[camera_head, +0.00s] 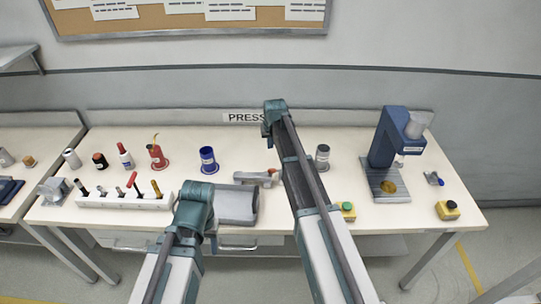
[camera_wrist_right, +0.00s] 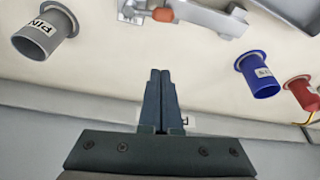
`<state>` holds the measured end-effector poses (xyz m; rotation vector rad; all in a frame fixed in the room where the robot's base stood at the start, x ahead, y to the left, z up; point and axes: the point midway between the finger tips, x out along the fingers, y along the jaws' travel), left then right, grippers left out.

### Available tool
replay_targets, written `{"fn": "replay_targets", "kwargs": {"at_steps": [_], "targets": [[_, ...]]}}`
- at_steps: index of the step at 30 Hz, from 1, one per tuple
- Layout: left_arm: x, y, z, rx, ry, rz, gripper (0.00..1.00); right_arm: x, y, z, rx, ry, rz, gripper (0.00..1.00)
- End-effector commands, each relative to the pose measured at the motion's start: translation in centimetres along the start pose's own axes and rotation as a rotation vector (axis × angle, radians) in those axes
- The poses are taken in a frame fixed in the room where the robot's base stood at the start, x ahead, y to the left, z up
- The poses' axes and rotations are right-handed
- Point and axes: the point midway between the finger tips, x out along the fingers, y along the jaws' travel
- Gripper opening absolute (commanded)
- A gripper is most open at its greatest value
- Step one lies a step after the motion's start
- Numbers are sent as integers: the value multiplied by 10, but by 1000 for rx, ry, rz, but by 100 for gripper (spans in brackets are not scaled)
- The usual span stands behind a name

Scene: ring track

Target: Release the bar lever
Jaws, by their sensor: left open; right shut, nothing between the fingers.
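A blue cup (camera_head: 208,160), red cup (camera_head: 157,158) and grey cup (camera_head: 322,157) stand behind. A tool rack (camera_head: 125,202) is at left. A blue press (camera_head: 388,150) and a green button (camera_head: 347,207) are at right.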

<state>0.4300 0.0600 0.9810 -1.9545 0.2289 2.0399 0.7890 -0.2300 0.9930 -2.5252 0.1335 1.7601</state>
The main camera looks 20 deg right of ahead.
Motion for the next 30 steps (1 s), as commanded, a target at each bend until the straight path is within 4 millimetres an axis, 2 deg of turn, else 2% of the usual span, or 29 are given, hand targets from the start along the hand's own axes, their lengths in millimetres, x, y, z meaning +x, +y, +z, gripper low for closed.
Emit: {"fn": "replay_targets", "kwargs": {"at_steps": [8, 24, 27, 30], "targets": [[24, 2, -2, 0, 0, 0, 50, 26, 0, 1, 0, 0, 0, 0], [100, 10, -6, 0, 0, 0, 50, 107, 0, 1, 0, 0, 0, 0], [97, 9, -6, 0, 0, 0, 50, 95, 0, 24, -1, -1, 0, 0], [99, 9, -6, 0, 0, 0, 50, 93, 0, 35, 0, 0, 0, 0]]}}
